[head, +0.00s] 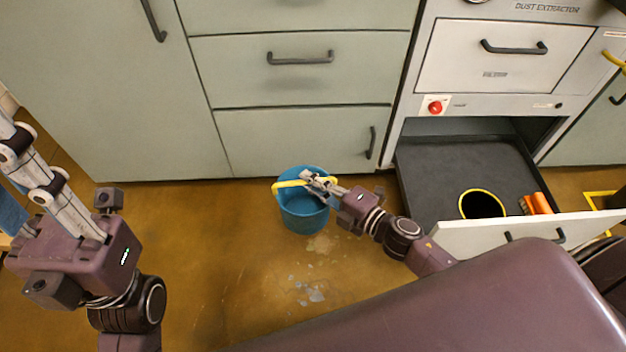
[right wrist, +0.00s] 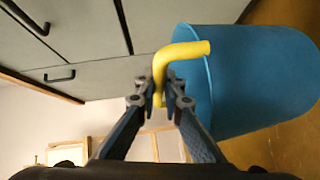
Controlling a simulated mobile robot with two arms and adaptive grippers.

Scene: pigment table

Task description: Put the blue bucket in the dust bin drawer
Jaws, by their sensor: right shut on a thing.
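The blue bucket (head: 304,208) is in front of the drawer cabinet in the head view; I cannot tell if it touches the floor. My right gripper (head: 318,182) is shut on its yellow handle (head: 289,184). In the right wrist view, the fingers (right wrist: 160,95) pinch the handle (right wrist: 180,52) beside the bucket (right wrist: 245,85). The dust bin drawer (head: 420,165) is pulled open under the dust extractor, right of the bucket. My left gripper (head: 18,145) is at the left edge, away from the bucket; its fingertips are unclear.
The drawer floor holds a round dark opening with a yellow rim (head: 482,204) and an orange object (head: 541,203) at its right. The drawer's white front (head: 480,238) stands towards me. Closed grey-green cabinets (head: 300,85) line the back. The brown floor (head: 225,260) between my arms is mostly clear.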

